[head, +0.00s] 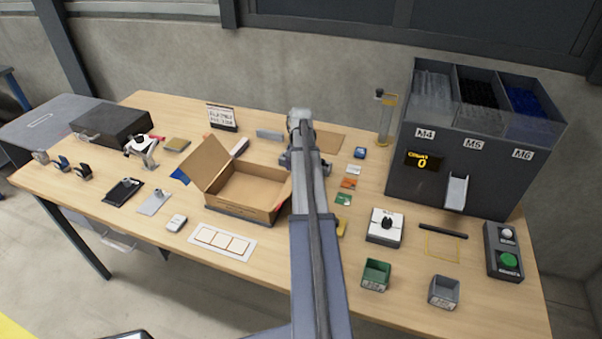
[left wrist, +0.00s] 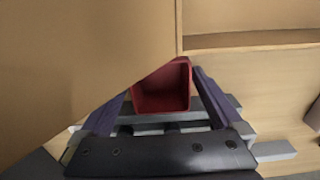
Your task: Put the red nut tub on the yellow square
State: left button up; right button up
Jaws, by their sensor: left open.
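The red nut tub (left wrist: 163,88) shows in the left wrist view, between the two fingers of my left gripper (left wrist: 165,100). The fingers are apart, with gaps visible beside the tub. A cardboard flap covers part of the tub's left side. In the head view my left gripper (head: 302,160) is at the right side of the cardboard box, its fingertips hidden by my arm; the tub cannot be seen there. The yellow square (head: 442,247) is a thin outline on the table at the right, empty, in front of the dark feeder. My right gripper is not in view.
The open cardboard box (head: 240,190) stands left of my arm, its flap raised. A green tub (head: 375,275) and a grey tub (head: 443,292) stand nearer than the square. A black bar (head: 443,231) lies behind it; a button box (head: 503,250) is to its right.

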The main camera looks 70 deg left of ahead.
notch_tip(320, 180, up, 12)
jog(key=p, duration=1.1)
jog(key=shift+p, duration=0.35)
